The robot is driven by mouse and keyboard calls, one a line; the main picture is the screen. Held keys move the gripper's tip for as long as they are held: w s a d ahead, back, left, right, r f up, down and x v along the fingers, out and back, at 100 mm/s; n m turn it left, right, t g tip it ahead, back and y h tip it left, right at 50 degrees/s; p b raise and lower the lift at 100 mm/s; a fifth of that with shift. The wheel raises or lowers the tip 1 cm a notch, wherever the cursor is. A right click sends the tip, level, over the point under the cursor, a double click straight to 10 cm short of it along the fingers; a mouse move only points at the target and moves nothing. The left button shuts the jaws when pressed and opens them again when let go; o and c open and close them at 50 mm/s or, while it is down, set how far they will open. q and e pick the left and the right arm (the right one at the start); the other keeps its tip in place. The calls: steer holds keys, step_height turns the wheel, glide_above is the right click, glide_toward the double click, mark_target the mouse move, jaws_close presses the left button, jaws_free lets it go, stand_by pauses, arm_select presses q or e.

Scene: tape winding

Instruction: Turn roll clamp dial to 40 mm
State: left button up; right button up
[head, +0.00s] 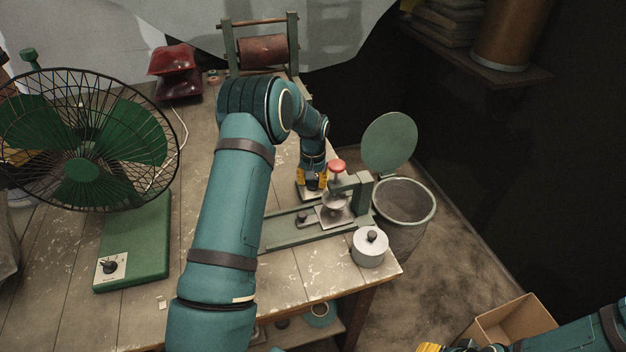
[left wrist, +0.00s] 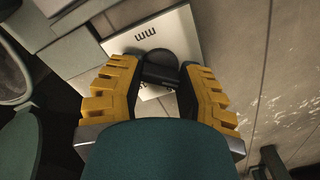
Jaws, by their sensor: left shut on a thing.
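The roll clamp dial (left wrist: 160,58) is a dark round knob on a pale plate (left wrist: 184,25) marked "mm", in the left wrist view. The yellow fingers of my left gripper (left wrist: 160,78) are shut on the knob from both sides. The plate's numbers are mostly hidden, so I cannot read the setting. In the head view my left gripper (head: 312,183) points down at the dial, whose pale plate (head: 308,195) shows only in part. My right gripper (head: 432,347) shows just a yellow bit at the bottom edge.
The green winding device (head: 290,232) has a red knob (head: 336,165) right of my gripper. A lidded metal pot (head: 369,247) stands at the table's right edge, by a wire bin (head: 403,201). A green fan (head: 84,165) stands left. A roller stand (head: 262,50) is behind.

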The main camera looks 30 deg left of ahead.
arm_select(q)
steer(key=shift+f+n, duration=0.1)
steer(key=shift+n, duration=0.8)
steer(key=shift+s, duration=0.1)
steer(key=o, duration=1.2)
step_height(320, 180, up, 12)
steer(key=shift+r, duration=0.1)
